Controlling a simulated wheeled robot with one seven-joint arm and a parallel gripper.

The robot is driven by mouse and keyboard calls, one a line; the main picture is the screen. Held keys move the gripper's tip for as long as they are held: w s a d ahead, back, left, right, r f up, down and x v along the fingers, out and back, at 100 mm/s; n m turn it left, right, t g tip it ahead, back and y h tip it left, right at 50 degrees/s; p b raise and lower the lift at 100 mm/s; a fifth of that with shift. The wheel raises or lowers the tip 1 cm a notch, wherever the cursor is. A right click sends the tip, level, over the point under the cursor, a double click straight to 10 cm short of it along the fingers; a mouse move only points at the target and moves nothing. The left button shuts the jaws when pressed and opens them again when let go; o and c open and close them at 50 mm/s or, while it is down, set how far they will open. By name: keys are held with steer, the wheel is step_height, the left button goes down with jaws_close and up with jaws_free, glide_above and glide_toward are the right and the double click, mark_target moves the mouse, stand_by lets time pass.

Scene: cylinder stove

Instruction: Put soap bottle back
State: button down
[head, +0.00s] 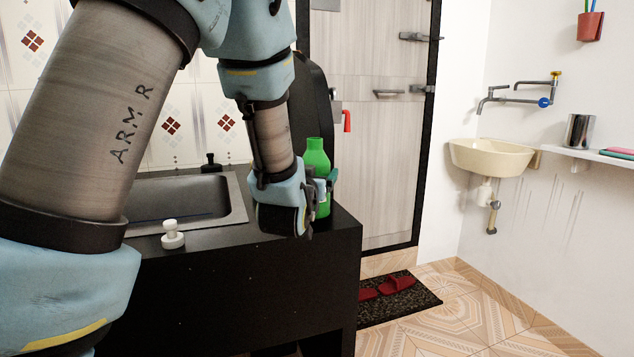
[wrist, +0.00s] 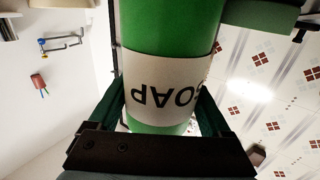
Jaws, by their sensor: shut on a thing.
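The soap bottle (head: 317,158) is green with a white label. In the head view it is upright at the right end of the black counter (head: 290,262), partly hidden by my gripper (head: 325,188). I cannot tell whether its base touches the counter. In the wrist view the bottle (wrist: 165,30) fills the middle, its label reading SOAP upside down. The dark green fingers of my gripper (wrist: 165,115) are on both sides of it, shut on its body.
A metal sink (head: 240,200) is set in the counter, with a white knobbed object (head: 172,236) at its front edge. A cream wash basin (head: 490,158) and a shelf (head: 590,154) with a metal cup (head: 579,131) are on the right wall. A dark mat (head: 425,297) with red slippers lies on the floor.

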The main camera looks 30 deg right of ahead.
steer(key=shift+f, duration=0.65)
steer(key=shift+f, duration=0.15)
jaws_free()
steer(key=shift+s, duration=0.1)
